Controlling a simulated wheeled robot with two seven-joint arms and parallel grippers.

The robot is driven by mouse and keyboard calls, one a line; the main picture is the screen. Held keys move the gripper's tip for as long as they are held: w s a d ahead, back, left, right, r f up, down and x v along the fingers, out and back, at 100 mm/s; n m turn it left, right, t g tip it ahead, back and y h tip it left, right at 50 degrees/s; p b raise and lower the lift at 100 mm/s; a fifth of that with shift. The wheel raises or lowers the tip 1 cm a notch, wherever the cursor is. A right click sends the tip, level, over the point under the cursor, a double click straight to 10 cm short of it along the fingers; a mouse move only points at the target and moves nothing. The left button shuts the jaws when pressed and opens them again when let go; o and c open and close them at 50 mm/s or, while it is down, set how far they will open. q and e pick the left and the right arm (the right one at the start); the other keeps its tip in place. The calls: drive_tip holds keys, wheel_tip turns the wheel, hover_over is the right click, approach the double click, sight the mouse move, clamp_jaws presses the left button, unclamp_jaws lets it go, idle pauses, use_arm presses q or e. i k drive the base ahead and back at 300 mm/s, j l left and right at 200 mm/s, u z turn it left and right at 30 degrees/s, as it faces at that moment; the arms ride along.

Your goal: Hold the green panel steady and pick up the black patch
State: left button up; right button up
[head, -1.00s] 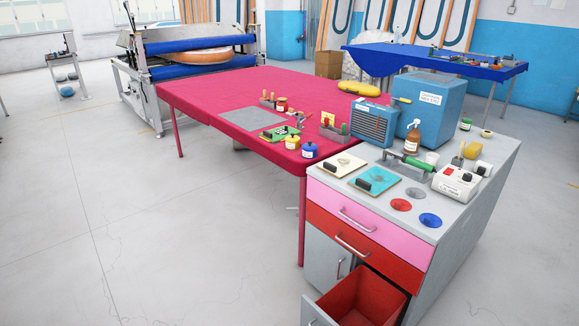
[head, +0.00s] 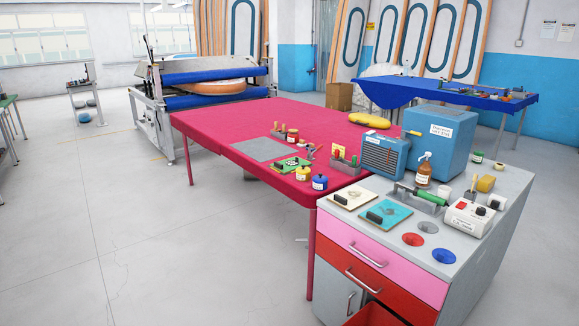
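A small green panel (head: 281,168) lies on the red table, beside a grey mat. A small dark piece, perhaps the black patch (head: 291,163), shows on it, but it is too small to make out clearly. A teal board (head: 398,217) with a black block (head: 374,218) lies on the grey cabinet top. A cream board (head: 362,197) beside it also bears a black block (head: 340,197). Neither of my grippers is in view.
The red table (head: 225,130) is largely clear on its left. Yellow (head: 303,174) and blue (head: 320,183) jars stand near the green panel. A blue machine (head: 437,138) and brown bottle (head: 424,169) stand on the cabinet. A red drawer (head: 373,316) is open below. Floor at left is free.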

sight(295, 162)
drive_tip(key=i+j, duration=0.35)
drive_tip(key=i+j+z, duration=0.1)
drive_tip(key=i+j, duration=0.6)
drive_tip(key=j, duration=0.2)
drive_tip(key=i+j+z, duration=0.1)
drive_tip(key=i+j, duration=0.2)
drive_tip(key=i+j+z, duration=0.1)
drive_tip(key=i+j, duration=0.25)
drive_tip(key=j, duration=0.2)
drive_tip(key=i+j+z, duration=0.1)
drive_tip(key=i, duration=0.4)
drive_tip(key=i+j+z, duration=0.1)
drive_tip(key=i+j, duration=0.25)
drive_tip(key=i, duration=0.15)
drive_tip(key=i+l+z, duration=0.15)
drive_tip(key=i+l, duration=0.8)
